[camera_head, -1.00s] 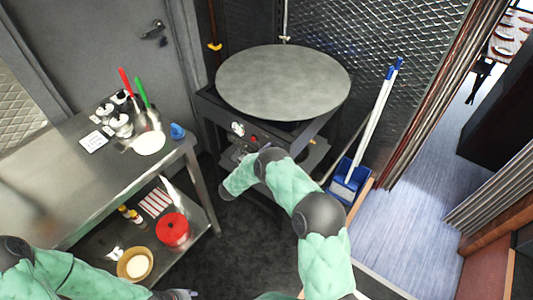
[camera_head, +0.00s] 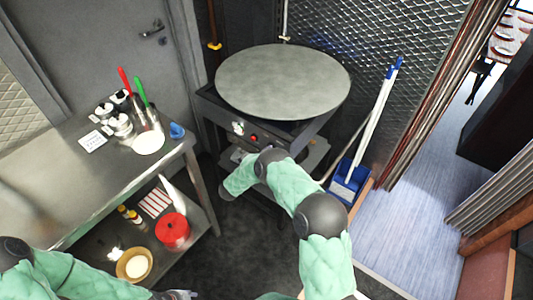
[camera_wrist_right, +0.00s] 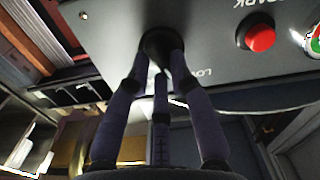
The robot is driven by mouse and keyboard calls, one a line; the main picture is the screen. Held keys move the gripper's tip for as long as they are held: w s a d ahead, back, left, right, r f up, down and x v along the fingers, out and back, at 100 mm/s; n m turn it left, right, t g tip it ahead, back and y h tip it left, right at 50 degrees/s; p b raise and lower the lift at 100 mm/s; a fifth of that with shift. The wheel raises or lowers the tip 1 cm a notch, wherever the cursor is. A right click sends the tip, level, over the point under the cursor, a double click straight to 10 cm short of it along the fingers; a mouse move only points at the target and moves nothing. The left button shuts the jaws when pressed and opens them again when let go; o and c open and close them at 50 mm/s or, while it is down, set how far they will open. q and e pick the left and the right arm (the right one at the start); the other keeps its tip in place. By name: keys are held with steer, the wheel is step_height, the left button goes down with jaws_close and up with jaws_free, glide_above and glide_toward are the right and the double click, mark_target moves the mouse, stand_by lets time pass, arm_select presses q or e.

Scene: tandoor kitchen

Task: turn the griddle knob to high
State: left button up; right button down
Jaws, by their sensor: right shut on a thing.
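The griddle is a large round grey plate (camera_head: 283,80) on a dark stand with a front control panel. In the right wrist view, the dark round griddle knob (camera_wrist_right: 158,43) sits on the grey panel. The fingers of my right gripper (camera_wrist_right: 163,68) are closed around the knob. Part of a "LO" label shows beside it, upside down, and the fingers partly cover the knob. In the head view my right arm reaches to the panel front, and its forearm and hand hide the knob. My left gripper (camera_head: 180,294) is at the bottom edge, away from the griddle, its fingers unclear.
A red button (camera_wrist_right: 260,37) marked SPARK and a round coloured dial (camera_wrist_right: 316,41) are on the panel. A steel table (camera_head: 60,180) with utensils and a lower shelf stands at left. A blue dustpan (camera_head: 350,180) and broom lean at right. Dark floor lies between.

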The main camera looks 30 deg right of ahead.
steer(key=m+b, duration=0.1)
steer(key=m, duration=0.2)
steer(key=m+b, duration=0.1)
steer(key=m, duration=0.3)
steer(key=m+b, duration=0.1)
steer(key=m, duration=0.2)
steer(key=shift+s+f+m, duration=0.15)
steer(key=shift+f+m, duration=0.15)
stand_by(0.5)
steer(key=c, duration=1.1)
jaws_free()
steer(key=v, duration=1.2)
